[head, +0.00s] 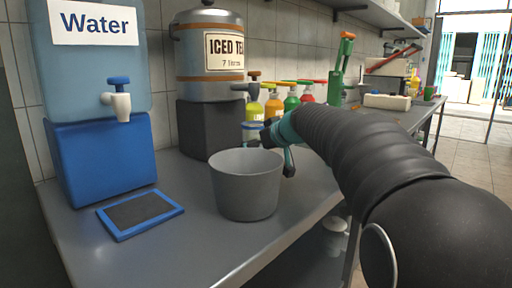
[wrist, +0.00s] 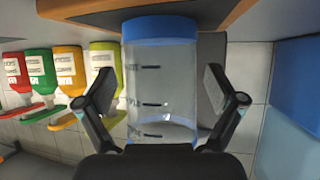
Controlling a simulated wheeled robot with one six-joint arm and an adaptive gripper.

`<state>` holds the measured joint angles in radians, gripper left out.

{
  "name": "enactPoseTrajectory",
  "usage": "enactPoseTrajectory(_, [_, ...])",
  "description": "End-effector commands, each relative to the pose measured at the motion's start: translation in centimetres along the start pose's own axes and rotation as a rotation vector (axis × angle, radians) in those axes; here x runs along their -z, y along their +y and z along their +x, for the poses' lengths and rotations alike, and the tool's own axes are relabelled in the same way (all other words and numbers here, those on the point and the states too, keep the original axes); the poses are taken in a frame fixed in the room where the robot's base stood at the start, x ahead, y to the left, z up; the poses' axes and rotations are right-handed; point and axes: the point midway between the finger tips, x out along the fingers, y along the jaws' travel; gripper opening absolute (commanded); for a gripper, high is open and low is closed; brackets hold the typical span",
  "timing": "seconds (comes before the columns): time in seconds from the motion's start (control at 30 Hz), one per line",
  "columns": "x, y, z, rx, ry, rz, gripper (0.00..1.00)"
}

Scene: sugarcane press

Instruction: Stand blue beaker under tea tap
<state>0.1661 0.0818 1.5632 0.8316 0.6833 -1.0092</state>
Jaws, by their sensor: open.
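The blue beaker (wrist: 160,85) is a clear cylinder with dark marks and a blue end band. In the wrist view it fills the middle, between the two separated fingers of my gripper (wrist: 160,82), with a small gap on each side. In the head view my gripper (head: 281,138) is behind the grey bucket, near the iced tea dispenser (head: 208,85), and mostly hides the beaker. The tea tap (head: 252,87) has a brown-topped handle and juts from the dispenser's right side, above the gripper. Whether the beaker is directly under the tap cannot be told.
A grey bucket (head: 246,187) stands in front of my gripper. Several syrup bottles (head: 291,98) stand behind it and show upside down in the wrist view. The water dispenser (head: 98,80) and a blue-framed tray (head: 140,213) are at left.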

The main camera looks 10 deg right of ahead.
Motion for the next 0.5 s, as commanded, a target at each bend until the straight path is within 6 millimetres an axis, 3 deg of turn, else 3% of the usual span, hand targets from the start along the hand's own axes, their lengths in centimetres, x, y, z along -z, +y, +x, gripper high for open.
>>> enactPoseTrajectory(0.3, [0.0,0.1,-6.5,-0.005,0.003,-0.001,0.93])
enactPoseTrajectory(0.5, [0.0,0.1,-9.7,-0.003,0.002,0.000,0.93])
